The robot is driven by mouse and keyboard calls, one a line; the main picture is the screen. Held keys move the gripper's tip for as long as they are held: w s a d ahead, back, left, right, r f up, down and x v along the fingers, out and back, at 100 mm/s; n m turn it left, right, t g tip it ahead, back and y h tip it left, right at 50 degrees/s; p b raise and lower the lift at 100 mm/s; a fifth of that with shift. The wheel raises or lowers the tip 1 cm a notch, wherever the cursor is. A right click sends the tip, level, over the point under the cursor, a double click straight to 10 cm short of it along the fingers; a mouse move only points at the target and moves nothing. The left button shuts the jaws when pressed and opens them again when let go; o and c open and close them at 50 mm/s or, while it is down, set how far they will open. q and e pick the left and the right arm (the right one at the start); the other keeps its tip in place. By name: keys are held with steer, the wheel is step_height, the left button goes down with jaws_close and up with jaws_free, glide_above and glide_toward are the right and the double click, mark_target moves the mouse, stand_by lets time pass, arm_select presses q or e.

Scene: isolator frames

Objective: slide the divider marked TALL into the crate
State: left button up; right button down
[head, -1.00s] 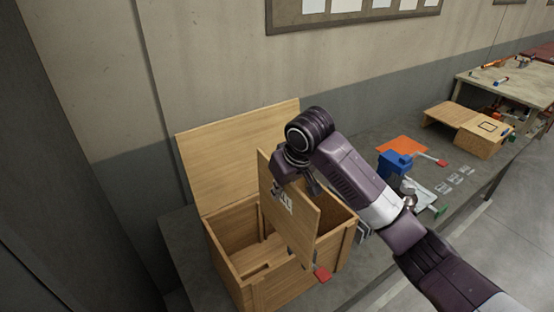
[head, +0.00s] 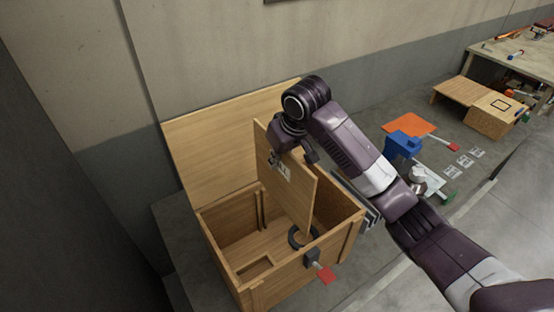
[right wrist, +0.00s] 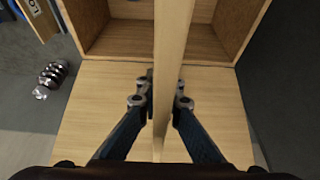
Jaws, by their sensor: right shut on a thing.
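The wooden divider (head: 297,197) is a flat upright panel with a pale label near its top; the lettering is too small to read. My right gripper (head: 292,157) is shut on its upper part; in the right wrist view (right wrist: 167,100) one finger lies on each side of the panel (right wrist: 173,50). The open wooden crate (head: 217,262) has its lid (head: 215,145) raised against the wall. The divider hangs over the crate's opening with its lower part between the walls. I cannot tell whether its edges sit in the wall strips (head: 262,212). My left gripper is out of view.
A dark ring (head: 298,237) shows at the crate's front, with a dark block and red tag (head: 326,275) on the front wall. To the right are a blue item (head: 403,146), an orange sheet (head: 409,125) and wooden boxes (head: 492,115). Dark slats (head: 365,205) stand close beside the crate.

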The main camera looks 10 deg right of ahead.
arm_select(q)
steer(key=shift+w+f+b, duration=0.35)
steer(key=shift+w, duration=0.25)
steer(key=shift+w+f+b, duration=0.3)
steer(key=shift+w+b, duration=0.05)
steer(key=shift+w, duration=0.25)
arm_select(e)
step_height(320, 180, down, 6)
steer(key=shift+w+r, duration=0.1)
steer(key=shift+r, duration=0.15)
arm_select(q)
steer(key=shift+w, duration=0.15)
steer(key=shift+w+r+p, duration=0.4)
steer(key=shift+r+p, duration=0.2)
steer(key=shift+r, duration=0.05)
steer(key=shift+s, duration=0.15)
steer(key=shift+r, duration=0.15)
